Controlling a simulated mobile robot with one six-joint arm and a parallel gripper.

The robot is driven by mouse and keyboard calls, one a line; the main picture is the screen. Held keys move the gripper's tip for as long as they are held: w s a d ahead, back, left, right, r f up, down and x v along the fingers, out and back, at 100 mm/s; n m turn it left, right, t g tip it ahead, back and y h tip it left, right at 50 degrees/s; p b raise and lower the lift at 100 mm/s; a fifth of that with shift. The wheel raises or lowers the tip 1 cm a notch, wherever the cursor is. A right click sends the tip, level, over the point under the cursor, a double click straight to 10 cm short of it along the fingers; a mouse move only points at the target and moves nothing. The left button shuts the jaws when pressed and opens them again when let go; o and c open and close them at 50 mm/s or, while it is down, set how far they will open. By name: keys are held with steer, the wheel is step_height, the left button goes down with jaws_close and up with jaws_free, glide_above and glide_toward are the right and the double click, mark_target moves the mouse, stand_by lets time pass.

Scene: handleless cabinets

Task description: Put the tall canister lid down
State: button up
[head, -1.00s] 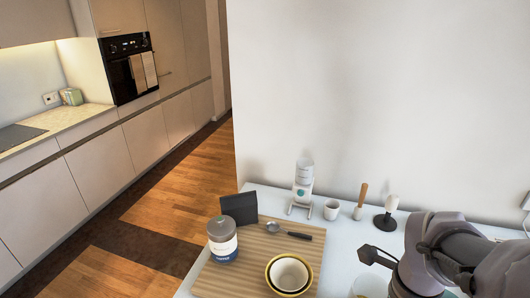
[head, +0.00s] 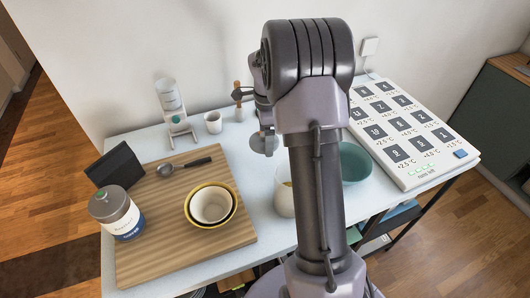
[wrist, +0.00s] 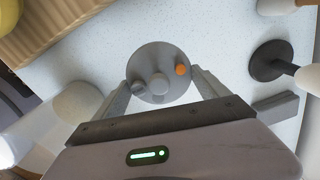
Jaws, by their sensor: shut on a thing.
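The tall canister lid (wrist: 158,72) is a grey disc with a central knob, an orange dot and a small dark piece on top. In the wrist view it sits between the fingers of my gripper (wrist: 160,83), which is shut on it. In the head view the lid (head: 262,144) shows as a pale grey disc beside my arm, over the white table. I cannot tell whether it touches the table. A whitish container (head: 284,196) stands nearer, partly hidden by my arm; I cannot tell if it is the tall canister.
A wooden board (head: 165,265) at left holds a jar (head: 117,212), nested bowls (head: 211,204) and a spoon (head: 187,164). A white cup (head: 213,122) stands behind. A green bowl (head: 355,163) and a numbered panel (head: 405,140) are at right. A dark-based tool (wrist: 270,62) stands near the lid.

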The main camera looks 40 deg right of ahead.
step_height(320, 180, down, 6)
steer(key=shift+r+b, duration=0.15)
steer(key=shift+b, duration=0.6)
